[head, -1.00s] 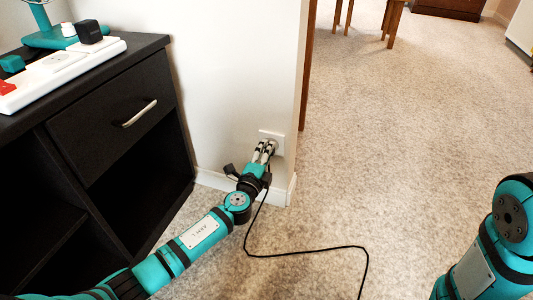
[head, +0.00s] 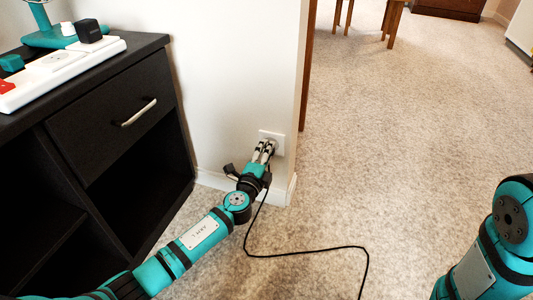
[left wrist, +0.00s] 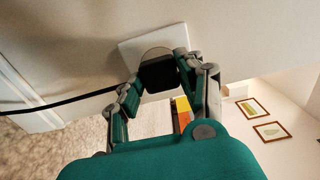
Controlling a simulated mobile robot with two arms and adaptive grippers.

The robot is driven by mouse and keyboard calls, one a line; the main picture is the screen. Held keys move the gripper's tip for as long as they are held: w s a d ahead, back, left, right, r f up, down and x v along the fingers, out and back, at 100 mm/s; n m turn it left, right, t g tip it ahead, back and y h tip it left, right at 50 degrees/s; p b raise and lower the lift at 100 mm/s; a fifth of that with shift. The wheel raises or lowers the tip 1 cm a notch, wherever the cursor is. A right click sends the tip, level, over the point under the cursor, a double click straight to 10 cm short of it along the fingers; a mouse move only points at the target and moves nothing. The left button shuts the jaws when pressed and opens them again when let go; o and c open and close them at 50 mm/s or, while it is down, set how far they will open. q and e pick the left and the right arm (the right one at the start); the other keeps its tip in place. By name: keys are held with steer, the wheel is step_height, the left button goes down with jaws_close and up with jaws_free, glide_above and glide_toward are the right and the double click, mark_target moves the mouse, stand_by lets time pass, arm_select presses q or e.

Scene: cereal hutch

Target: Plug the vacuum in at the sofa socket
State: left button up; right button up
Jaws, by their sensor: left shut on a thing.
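A white wall socket (head: 277,141) is set low on the wall near its corner; in the left wrist view its plate (left wrist: 132,50) fills the area behind the plug. My left gripper (head: 268,146) is at the socket, shut on a black plug (left wrist: 158,73). The plug is in front of the round recess of the socket; I cannot tell how deep it sits. A black cord (head: 305,252) runs from the gripper down onto the carpet, and shows at the left of the wrist view (left wrist: 70,101). The right gripper is out of view; only my right arm shows.
A black cabinet (head: 115,115) stands at the left, with a white power strip (head: 60,72) and a teal lamp base on top. The wall corner is just right of the socket. Open carpet (head: 410,140) lies to the right, with wooden furniture legs far back.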

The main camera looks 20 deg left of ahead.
arm_select(q)
steer(key=shift+w, duration=0.45)
steer(key=o, duration=1.3)
steer(key=shift+c, duration=0.2)
steer(key=shift+s, duration=0.1)
steer(key=s, duration=1.1)
steer(key=shift+s+a, duration=0.2)
steer(key=shift+s, duration=0.2)
